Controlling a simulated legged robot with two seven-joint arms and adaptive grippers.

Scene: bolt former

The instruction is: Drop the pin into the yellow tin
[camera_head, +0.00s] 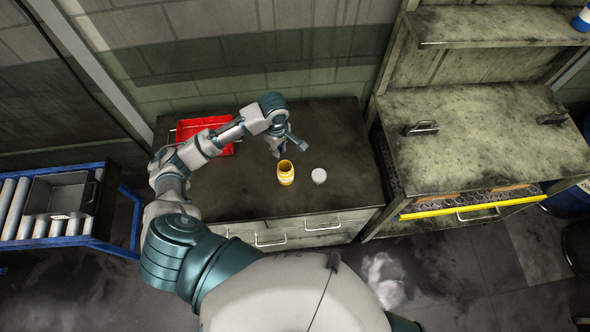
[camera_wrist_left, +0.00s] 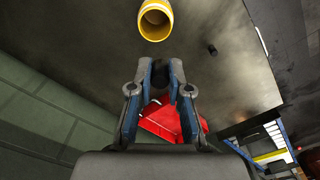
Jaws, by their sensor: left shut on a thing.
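The yellow tin (camera_head: 286,175) stands upright on the dark worktop, its round mouth open. In the left wrist view the tin (camera_wrist_left: 154,25) is at the top edge, just beyond the fingertips. My left gripper (camera_head: 292,140) is above the worktop, slightly behind the tin and apart from it. Its fingers (camera_wrist_left: 168,72) are closed on a small dark thing, apparently the pin (camera_wrist_left: 177,72), which is mostly hidden between the fingertips. My right gripper is in neither view.
A red tray (camera_head: 187,129) lies at the worktop's left back, partly behind my arm. A white round thing (camera_head: 319,175) stands right of the tin. A taller shelved bench (camera_head: 490,125) is at the right. A roller rack with a grey bin (camera_head: 62,193) is at the left.

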